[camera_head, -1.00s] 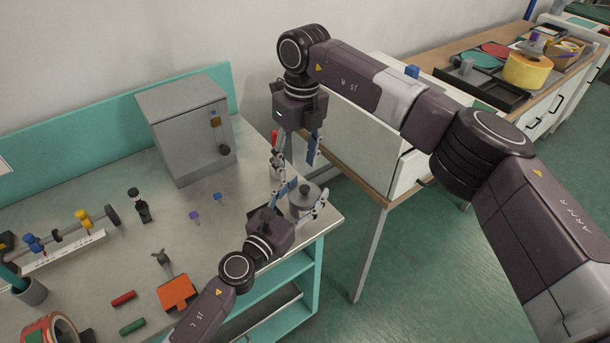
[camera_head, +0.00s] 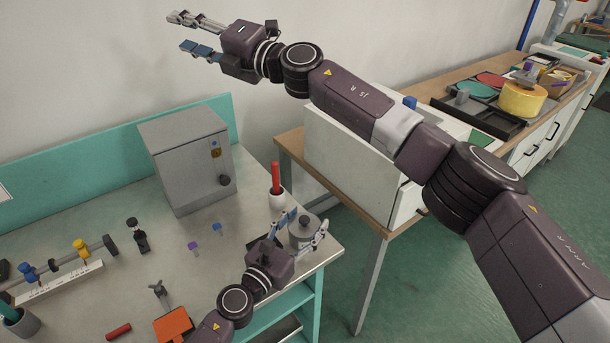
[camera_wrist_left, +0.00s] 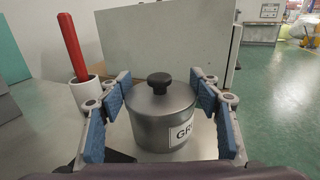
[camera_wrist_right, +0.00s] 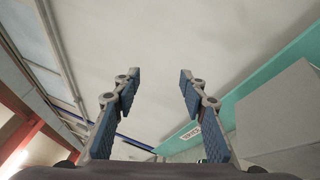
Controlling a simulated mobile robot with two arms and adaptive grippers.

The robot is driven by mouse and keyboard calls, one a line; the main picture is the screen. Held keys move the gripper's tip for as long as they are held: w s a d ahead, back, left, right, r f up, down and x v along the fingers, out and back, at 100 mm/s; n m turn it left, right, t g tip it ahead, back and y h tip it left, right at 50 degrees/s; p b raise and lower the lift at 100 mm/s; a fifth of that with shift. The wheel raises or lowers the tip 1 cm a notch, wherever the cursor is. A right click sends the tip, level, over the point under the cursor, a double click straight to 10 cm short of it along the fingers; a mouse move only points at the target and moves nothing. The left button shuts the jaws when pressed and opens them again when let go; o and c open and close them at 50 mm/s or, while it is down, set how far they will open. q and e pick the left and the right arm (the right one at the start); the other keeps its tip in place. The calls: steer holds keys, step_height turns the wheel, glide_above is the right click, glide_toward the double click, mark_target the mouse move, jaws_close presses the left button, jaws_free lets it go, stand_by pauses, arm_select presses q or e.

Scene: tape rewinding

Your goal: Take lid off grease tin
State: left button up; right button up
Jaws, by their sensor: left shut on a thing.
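The grey grease tin (camera_head: 303,238) stands upright near the right corner of the metal bench. In the left wrist view the tin (camera_wrist_left: 165,128) carries part of a label, and its grey lid (camera_wrist_left: 150,98) with a black knob (camera_wrist_left: 160,79) sits on top. My left gripper (camera_head: 304,224) is shut on the tin, with blue-padded fingers on either side of its body. My right gripper (camera_head: 184,31) is raised high above the cabinet, near the wall, with its fingers spread. The right wrist view shows nothing between its fingers (camera_wrist_right: 158,75).
A red stick stands in a white cup (camera_head: 277,199) just behind the tin. A grey cabinet (camera_head: 185,160) is further left. A wooden-topped table (camera_head: 290,145) adjoins the bench behind and right. Small pegs and an orange block (camera_head: 173,325) lie left of my left arm.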

steer(key=w+d+r+m+t+h, duration=0.2)
steer(key=w+d+m+t+h, duration=0.65)
steer(key=w+d+m, duration=0.4)
steer(key=d+f+m+h, duration=0.3)
steer(key=f+m+h, duration=0.1)
steer(key=m, duration=0.2)
steer(key=m+g+h, duration=0.4)
steer(key=g+h, duration=0.1)
steer(key=g, duration=1.3)
glide_above(305, 219)
step_height(305, 219, down, 25)
step_height(305, 219, down, 11)
steer(key=shift+f, duration=0.1)
steer(key=shift+c, duration=0.6)
